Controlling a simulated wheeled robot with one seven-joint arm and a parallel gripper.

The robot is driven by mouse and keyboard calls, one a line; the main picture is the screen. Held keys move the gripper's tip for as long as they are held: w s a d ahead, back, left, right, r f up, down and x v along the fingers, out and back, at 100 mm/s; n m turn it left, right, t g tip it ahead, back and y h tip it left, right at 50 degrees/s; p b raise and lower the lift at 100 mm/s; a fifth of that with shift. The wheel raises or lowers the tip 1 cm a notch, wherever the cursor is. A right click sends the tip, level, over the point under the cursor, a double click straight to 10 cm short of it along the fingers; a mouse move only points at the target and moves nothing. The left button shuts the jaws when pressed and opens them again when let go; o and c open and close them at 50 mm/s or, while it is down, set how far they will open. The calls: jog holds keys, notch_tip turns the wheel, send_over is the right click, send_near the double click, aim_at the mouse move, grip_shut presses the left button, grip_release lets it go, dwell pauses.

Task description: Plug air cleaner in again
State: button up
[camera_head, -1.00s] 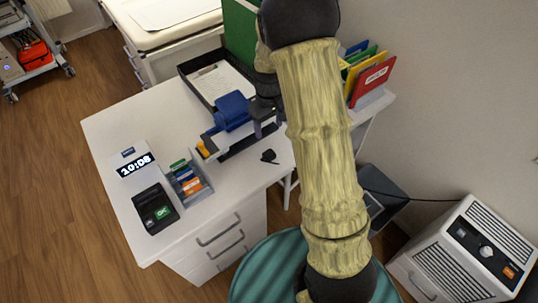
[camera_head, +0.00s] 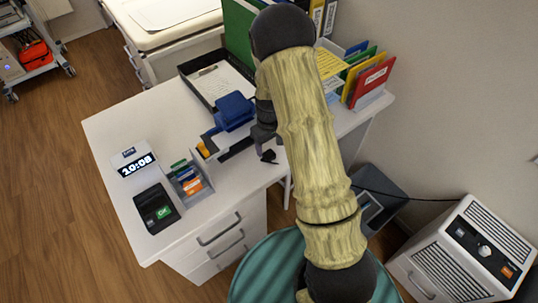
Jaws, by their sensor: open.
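The air cleaner (camera_head: 462,256) is a white box with dark vents, a knob and an orange mark, on the floor at the right. A thin black cable (camera_head: 410,197) runs left from it and passes behind my arm. A small black object (camera_head: 269,157), possibly the plug, lies near the desk's right edge. My gripper (camera_head: 262,147) is open, just above and left of that object, and partly hidden by my arm. I cannot tell whether they touch. No socket can be made out.
The white desk (camera_head: 110,125) holds a blue device (camera_head: 233,111), a clock (camera_head: 134,161), a card tray (camera_head: 188,181), a black terminal (camera_head: 157,209), a clipboard tray (camera_head: 217,77) and coloured folders (camera_head: 365,75). A grey bin-like box (camera_head: 380,197) stands beside the desk.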

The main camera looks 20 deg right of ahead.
aim_at(269, 153)
notch_tip(269, 153, down, 4)
jog(key=shift+r, duration=0.2)
jog(key=shift+s, duration=0.1)
jog(key=shift+c, duration=0.2)
jog(key=c, duration=1)
